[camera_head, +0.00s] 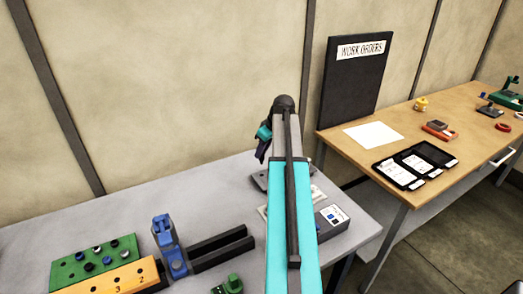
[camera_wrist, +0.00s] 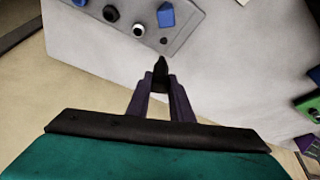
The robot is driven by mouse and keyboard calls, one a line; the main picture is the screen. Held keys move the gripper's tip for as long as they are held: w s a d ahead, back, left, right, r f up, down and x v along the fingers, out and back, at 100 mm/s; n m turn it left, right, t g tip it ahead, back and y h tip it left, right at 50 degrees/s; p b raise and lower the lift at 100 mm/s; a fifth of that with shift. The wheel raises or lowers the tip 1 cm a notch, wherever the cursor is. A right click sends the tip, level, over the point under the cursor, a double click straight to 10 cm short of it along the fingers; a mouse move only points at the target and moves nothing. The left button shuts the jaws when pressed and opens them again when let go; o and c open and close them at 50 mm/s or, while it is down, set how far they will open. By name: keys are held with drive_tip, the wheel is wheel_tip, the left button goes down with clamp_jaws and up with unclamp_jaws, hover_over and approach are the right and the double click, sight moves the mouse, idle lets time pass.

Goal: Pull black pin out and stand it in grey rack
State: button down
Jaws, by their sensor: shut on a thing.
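My gripper (camera_wrist: 160,88) is shut on a black pin (camera_wrist: 161,68) with a tapered end, which sticks out beyond the purple fingers in the wrist view. The grey rack (camera_wrist: 183,32) lies ahead of the pin at the top of that view. It carries blue, black and white-topped pieces, and a dark round hole shows near its edge, just beyond the pin's tip. The pin appears apart from the rack. In the head view my gripper (camera_head: 262,151) is above the far part of the grey table, and the pin cannot be made out. My arm hides part of the table there.
A green board (camera_head: 70,270) with several pins, an orange numbered block (camera_head: 128,276) and a blue clamp (camera_head: 168,246) stand at the left of the grey table (camera_head: 210,195). A grey box (camera_head: 332,222) sits right of my arm. A wooden desk (camera_head: 385,165) stands farther right.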

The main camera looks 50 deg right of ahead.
sight(262, 159)
drive_tip(key=shift+f+b, duration=1.2)
drive_tip(key=shift+f, duration=1.35)
drive_tip(key=shift+s+f+b, duration=0.15)
drive_tip(key=shift+f+b, duration=0.6)
drive_tip(key=shift+f, duration=0.7)
drive_tip(key=c, duration=1.5)
unclamp_jaws()
drive_tip(key=shift+r, duration=0.1)
drive_tip(key=shift+b+v, duration=1.5)
drive_tip(key=shift+v, duration=5.35)
drive_tip(key=shift+a+r, duration=0.1)
drive_tip(key=shift+r, duration=0.05)
drive_tip(key=shift+r+p, duration=2.25)
drive_tip(key=shift+r, duration=1.15)
